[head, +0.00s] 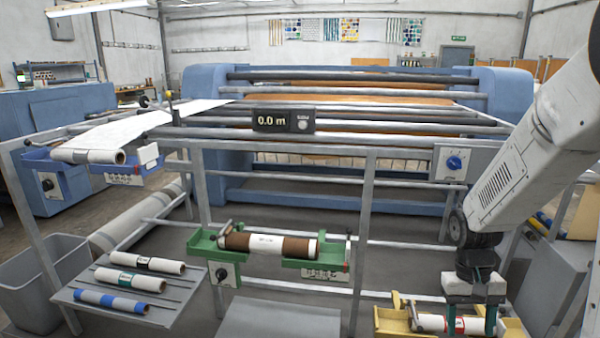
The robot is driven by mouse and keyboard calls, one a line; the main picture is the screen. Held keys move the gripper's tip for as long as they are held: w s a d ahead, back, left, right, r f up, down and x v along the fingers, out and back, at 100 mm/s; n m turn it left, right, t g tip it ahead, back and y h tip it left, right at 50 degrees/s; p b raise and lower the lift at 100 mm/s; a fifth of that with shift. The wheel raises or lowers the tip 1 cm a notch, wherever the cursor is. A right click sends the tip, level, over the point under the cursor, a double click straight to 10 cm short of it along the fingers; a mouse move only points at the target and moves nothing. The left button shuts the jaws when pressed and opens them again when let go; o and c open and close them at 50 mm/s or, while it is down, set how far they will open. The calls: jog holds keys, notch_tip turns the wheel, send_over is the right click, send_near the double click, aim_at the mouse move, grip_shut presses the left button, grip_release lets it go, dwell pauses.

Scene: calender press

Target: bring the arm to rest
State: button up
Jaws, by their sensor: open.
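My arm comes in from the right edge and hangs down to my gripper (471,318) at the lower right. Its two dark fingers are apart, one on each side of the red-labelled part of a white roll (429,322). This roll lies in a yellow cradle (391,322). The fingers overlap the roll in the picture; I cannot tell whether they touch it. The fingertips run close to the bottom edge of the picture.
A brown roll with a white band (266,243) lies in a green cradle (335,262). A blue cradle (73,176) holds a pale roll (88,156). Several rolls lie on a grey rack (180,307). Frame posts and rails stand before the blue press (215,86). A grey bin (38,285) stands left.

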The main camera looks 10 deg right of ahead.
jog(key=s+a+r+n+t, duration=0.1)
jog(key=s+a+r+t, duration=0.1)
jog(key=s+a+r, duration=0.5)
jog(key=s+a+r+n+t, duration=0.2)
jog(key=s+a+r, duration=0.5)
jog(key=r, duration=0.5)
jog(key=shift+n+t, duration=0.3)
jog(key=shift+s+r, duration=0.1)
